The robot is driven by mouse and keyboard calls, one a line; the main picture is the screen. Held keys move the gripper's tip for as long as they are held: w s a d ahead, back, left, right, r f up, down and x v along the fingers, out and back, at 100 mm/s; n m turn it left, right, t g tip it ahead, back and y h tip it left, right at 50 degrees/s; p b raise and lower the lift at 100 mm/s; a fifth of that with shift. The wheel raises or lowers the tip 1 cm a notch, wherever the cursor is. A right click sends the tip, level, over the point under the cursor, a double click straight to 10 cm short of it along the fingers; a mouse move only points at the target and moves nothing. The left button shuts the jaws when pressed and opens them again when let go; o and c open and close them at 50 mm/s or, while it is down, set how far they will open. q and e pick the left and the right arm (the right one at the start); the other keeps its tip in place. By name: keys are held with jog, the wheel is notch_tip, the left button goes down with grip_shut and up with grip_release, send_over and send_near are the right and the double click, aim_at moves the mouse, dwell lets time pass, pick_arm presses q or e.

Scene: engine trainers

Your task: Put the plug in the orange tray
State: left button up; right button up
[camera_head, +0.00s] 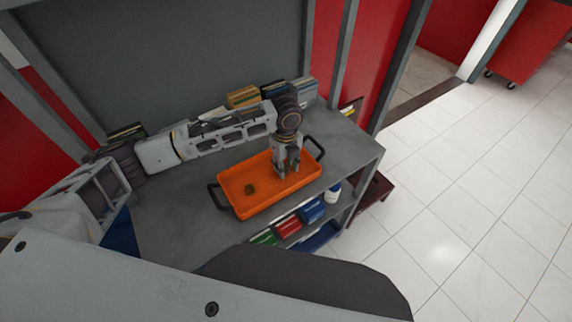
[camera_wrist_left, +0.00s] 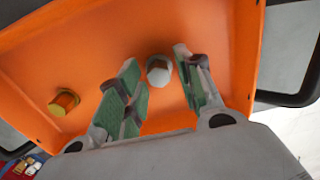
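The orange tray (camera_head: 232,203) with black handles lies on the grey workbench; its floor also fills much of the left wrist view (camera_wrist_left: 110,35). My left gripper (camera_head: 287,174) points down over the right part of the tray. In the left wrist view its green-padded fingers are apart. A small pale grey, hexagonal plug-like piece (camera_wrist_left: 159,70) shows between the fingertips, with a gap visible at the sides; whether it rests on the tray floor is hard to tell. A brass-coloured cap (camera_wrist_left: 63,102) sits in the tray, also seen in the head view (camera_head: 250,189). My right gripper is not in view.
Several boxes (camera_head: 243,97) stand along the back of the workbench (camera_head: 345,150). A shelf below holds coloured boxes (camera_head: 288,227) and a white bottle (camera_head: 333,190). A dark panel rises behind the bench. Open tiled floor lies to the right.

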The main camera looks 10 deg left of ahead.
aim_at(286, 167)
pick_arm(q)
jog(key=shift+r, duration=0.15)
notch_tip(286, 167, up, 12)
jog(key=b, duration=0.1)
dwell(0.9)
jog(key=shift+d, duration=0.1)
dwell(0.4)
